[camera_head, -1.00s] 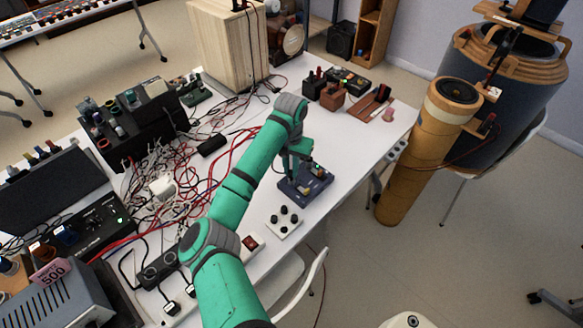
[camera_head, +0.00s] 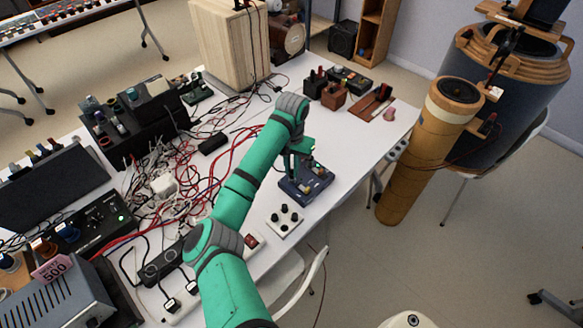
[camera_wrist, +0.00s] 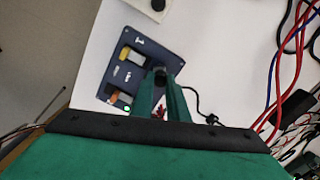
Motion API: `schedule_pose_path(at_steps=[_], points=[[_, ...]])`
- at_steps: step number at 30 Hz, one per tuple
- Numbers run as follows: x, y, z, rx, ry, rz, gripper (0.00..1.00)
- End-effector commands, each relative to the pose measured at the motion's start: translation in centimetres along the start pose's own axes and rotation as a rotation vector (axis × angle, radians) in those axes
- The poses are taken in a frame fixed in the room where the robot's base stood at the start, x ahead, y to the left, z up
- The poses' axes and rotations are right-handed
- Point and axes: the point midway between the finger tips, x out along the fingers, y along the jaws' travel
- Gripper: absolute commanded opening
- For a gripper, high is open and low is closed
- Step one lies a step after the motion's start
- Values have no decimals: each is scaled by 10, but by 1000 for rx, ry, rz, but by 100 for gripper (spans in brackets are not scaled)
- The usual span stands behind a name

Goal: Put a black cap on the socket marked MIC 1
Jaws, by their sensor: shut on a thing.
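A small dark blue box (camera_head: 318,190) stands on the white table in the head view, with a green light and pale and orange parts on top. The wrist view shows its blue top (camera_wrist: 150,52) with a yellow part, an orange part and a lit green light. Its small white markings are too blurred to read as MIC 1. My gripper (camera_wrist: 161,84) is over the box's right side in the wrist view, shut on a small black cap (camera_wrist: 160,73). The fingers hide what lies under the cap, so I cannot tell whether it touches a socket.
A white plate with several black round pieces (camera_head: 284,220) lies near the box at the table's front edge. Red and black cables (camera_head: 215,165) tangle to the left. Brown wooden devices (camera_head: 333,95) stand farther back. Bare white table (camera_head: 350,140) lies right of the box.

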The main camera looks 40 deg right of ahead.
Motion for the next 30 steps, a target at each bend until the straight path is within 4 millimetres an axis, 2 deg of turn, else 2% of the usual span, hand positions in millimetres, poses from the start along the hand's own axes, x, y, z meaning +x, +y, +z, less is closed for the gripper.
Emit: schedule_pose_path(at_steps=[30], points=[[9, -2, 0, -5, 0, 1, 0]])
